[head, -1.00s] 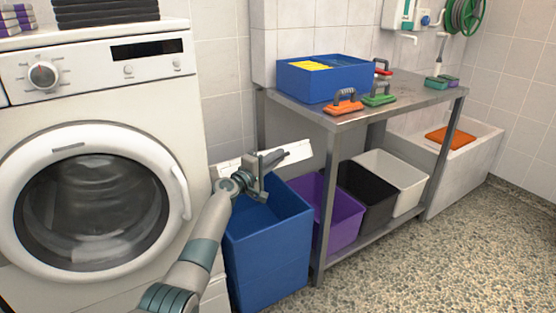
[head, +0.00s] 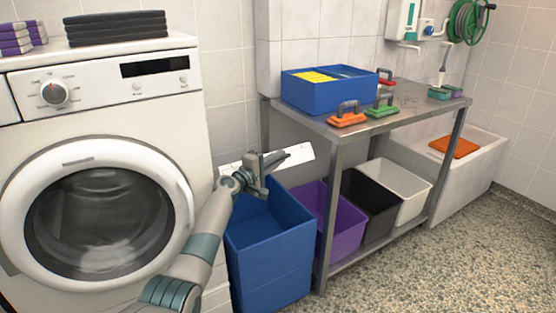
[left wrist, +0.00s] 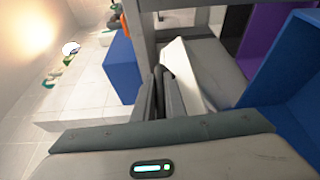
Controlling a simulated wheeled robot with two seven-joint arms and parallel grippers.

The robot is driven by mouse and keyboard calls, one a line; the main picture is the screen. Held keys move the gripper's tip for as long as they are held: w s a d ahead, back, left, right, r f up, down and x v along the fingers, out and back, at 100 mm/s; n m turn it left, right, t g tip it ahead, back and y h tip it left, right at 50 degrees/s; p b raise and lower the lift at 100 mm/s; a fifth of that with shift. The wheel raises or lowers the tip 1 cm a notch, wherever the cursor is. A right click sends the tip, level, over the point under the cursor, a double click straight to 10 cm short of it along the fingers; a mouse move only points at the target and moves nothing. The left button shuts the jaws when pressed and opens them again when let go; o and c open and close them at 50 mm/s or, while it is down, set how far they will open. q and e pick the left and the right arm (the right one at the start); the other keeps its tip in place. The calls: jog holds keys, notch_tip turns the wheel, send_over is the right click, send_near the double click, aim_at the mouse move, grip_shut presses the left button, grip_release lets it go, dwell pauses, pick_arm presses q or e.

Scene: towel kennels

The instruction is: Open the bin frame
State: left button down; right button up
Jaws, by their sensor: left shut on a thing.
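The bin frame shows as a thin white panel (head: 298,155) standing above the back of a tall blue bin (head: 270,262). My left gripper (head: 262,170) is at this panel, over the bin's open top, and is shut on it. In the left wrist view the fingers (left wrist: 160,95) are closed at a dark bar beside the white panel (left wrist: 188,75). The exact contact is hard to make out. The blue bin fills the right side of that view. My right gripper is not in view.
A washing machine (head: 95,160) stands left of the bin. A steel table (head: 425,108) stands to the right, with a blue crate (head: 320,97) and scrubbers on top. Purple (head: 348,235), black (head: 370,205) and white (head: 415,195) bins sit on its lower shelf. The floor in front is clear.

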pick_arm(q)
jog(key=shift+a, duration=0.1)
jog(key=c, duration=1.8)
grip_release()
